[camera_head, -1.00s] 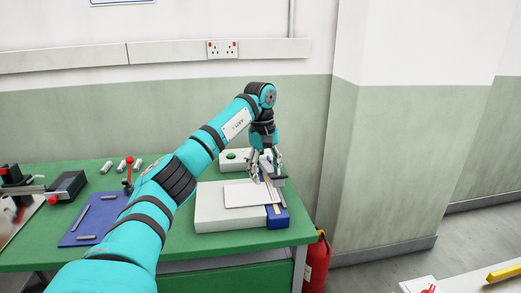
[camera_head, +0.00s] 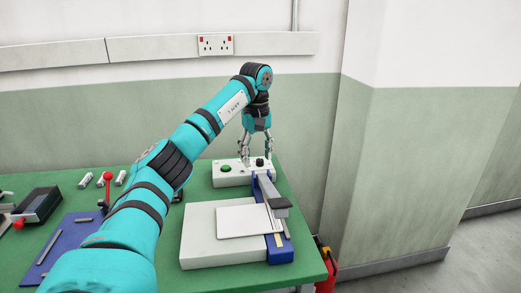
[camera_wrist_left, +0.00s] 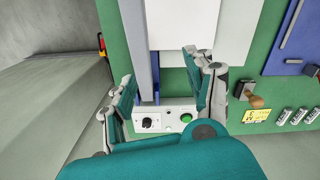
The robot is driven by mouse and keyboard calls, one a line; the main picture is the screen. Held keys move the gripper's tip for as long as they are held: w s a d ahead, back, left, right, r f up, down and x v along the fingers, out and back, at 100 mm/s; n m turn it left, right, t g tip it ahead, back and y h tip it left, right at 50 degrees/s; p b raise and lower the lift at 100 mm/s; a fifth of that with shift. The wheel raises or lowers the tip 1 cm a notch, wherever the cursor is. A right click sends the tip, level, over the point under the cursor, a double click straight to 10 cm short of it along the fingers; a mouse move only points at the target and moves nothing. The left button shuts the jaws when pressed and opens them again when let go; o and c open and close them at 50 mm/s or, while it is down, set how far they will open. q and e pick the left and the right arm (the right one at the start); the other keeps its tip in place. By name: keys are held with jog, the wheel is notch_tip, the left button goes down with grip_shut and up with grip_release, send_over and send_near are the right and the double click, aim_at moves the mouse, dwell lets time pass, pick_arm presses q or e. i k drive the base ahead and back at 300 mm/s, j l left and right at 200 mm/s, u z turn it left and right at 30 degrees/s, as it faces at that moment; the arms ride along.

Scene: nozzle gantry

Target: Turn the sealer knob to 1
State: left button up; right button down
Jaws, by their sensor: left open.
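A white control box (camera_head: 230,180) stands at the back of the green bench, with a green button (camera_head: 226,168) and a small black knob (camera_head: 259,162). In the left wrist view the knob (camera_wrist_left: 148,123) sits on the white box beside the green button (camera_wrist_left: 186,117). Its marks are too small to read. My left gripper (camera_head: 256,157) points down over the knob end of the box, its fingers apart and nothing between them. I cannot tell whether they touch the knob. In the wrist view the fingers (camera_wrist_left: 158,70) spread to either side. My right gripper is not in view.
A white machine (camera_head: 205,220) with a blue side and a grey lever arm (camera_head: 276,204) lies just in front of the box. A blue mat (camera_head: 70,236) and a red-knobbed lever (camera_head: 108,176) are to the left. A wall stands close behind.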

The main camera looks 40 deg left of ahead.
aim_at(259, 161)
jog(key=i+j, duration=0.7)
jog(key=j, duration=0.2)
